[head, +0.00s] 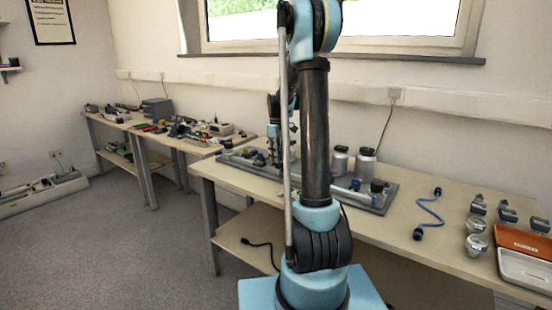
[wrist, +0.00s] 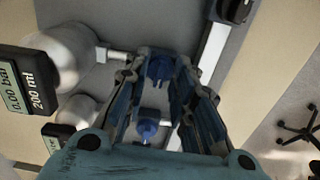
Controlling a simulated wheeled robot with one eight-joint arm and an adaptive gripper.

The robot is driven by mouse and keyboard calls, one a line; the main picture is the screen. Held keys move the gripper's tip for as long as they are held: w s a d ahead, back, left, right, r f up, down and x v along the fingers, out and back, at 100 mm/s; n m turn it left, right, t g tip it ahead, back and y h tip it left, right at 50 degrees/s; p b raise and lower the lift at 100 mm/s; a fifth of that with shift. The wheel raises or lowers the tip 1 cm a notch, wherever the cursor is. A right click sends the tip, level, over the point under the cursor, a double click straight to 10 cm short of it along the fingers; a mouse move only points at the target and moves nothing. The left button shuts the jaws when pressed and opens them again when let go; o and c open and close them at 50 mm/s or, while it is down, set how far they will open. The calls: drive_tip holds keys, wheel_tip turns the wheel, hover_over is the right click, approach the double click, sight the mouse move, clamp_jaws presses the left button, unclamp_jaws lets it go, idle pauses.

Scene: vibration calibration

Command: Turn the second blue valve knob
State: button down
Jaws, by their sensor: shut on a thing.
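In the wrist view, my gripper (wrist: 158,74) is closed around a blue valve knob (wrist: 158,68), with one finger on each side of it. Another blue valve knob (wrist: 147,129) shows lower in the wrist view, between the finger bases and apart from the fingertips. I cannot tell from the marks which knob counts as second. In the head view, my gripper (head: 274,158) is low over the grey rig board (head: 232,167) on the workbench, partly hidden by my arm. A blue knob (head: 355,184) shows farther right on that board.
Metal canisters stand on the board, one (head: 363,166) at its back. A blue cable (head: 431,214), small jars (head: 476,244) and an orange-and-white case (head: 525,258) lie to the right.

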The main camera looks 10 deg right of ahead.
drive_tip(key=m, duration=0.8)
drive_tip(key=shift+m, duration=0.3)
drive_tip(key=m, duration=0.4)
drive_tip(key=shift+m, duration=0.3)
drive_tip(key=m, duration=0.4)
drive_tip(key=shift+m, duration=0.3)
drive_tip(key=c, duration=1.3)
unclamp_jaws()
